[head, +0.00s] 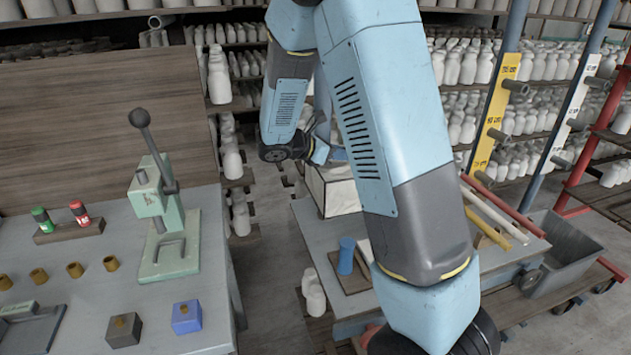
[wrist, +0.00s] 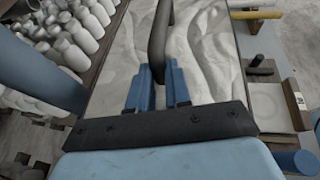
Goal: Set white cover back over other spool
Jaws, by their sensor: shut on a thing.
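The white cover (head: 338,195) is a pale box with dark edges at the far end of the grey table, partly behind my arm. In the wrist view its rippled white top (wrist: 210,60) fills the middle. My gripper (wrist: 159,88) is above it with its blue fingers shut on the cover's dark bar handle (wrist: 160,40). A blue spool (head: 346,256) stands upright and uncovered on a brown board (head: 357,282), nearer than the cover. It also shows in the wrist view (wrist: 297,162) at the lower right. I cannot tell whether the cover touches the table or what is under it.
A workbench (head: 215,260) at left carries a green lever press (head: 160,215) and small blocks. Coloured rods (head: 490,215) lie on the table's right, beside a grey bin (head: 565,255). Shelves of white bottles stand behind, and white bottles (head: 313,292) stand left of the table.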

